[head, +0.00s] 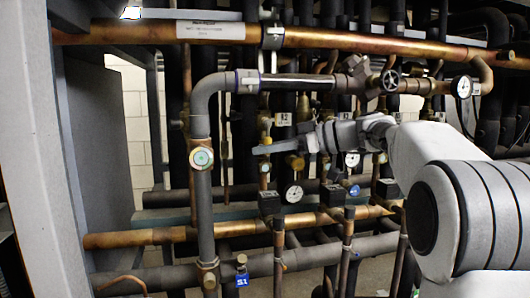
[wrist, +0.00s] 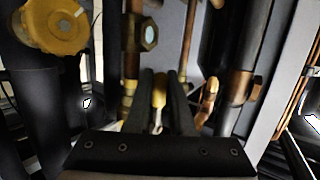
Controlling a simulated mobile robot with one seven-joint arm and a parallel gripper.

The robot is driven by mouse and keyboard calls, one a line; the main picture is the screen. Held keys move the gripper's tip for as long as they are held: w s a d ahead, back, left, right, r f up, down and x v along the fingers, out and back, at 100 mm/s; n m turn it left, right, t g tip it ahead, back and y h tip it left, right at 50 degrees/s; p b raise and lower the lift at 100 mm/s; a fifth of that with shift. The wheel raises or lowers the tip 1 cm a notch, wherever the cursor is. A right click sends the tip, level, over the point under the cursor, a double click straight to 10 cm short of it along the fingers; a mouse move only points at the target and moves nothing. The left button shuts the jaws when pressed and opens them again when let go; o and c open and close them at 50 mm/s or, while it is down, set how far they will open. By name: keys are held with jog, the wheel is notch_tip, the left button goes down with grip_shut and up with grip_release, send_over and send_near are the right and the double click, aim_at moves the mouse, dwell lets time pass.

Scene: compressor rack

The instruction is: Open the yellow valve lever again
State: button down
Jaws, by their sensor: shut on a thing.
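The yellow valve lever (wrist: 159,93) shows in the wrist view as a narrow yellow strip between the two dark fingers of my gripper (wrist: 160,80). The fingers are closed on it, and they hide most of its length and its pivot. In the head view my gripper (head: 262,149) reaches left from the arm, in front of the thin vertical pipes. The lever is too small and covered there to make out clearly, so I cannot tell its angle.
A brass sight glass (wrist: 149,36) sits just beyond the fingers. A large yellow round fitting (wrist: 52,24) is at upper left. In the head view a thick grey pipe (head: 203,220) stands left of my gripper, and gauges (head: 293,193) hang below it.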

jog(key=c, duration=0.8)
grip_release()
jog(key=shift+r, duration=0.1)
jog(key=s+d+y, duration=0.1)
jog(key=s+d, duration=0.1)
jog(key=d, duration=0.3)
jog(key=s+d+m+b, duration=0.1)
jog(key=s+d, duration=0.1)
jog(key=d, duration=0.3)
jog(key=s+d+y+b, duration=0.1)
jog(key=s+d, duration=0.1)
jog(key=d, duration=0.2)
jog(key=shift+s+d+t+y, duration=0.3)
jog(key=shift+s+d, duration=0.05)
jog(key=shift+d, duration=0.05)
jog(key=shift+a+m, duration=0.1)
jog(key=shift+m, duration=0.2)
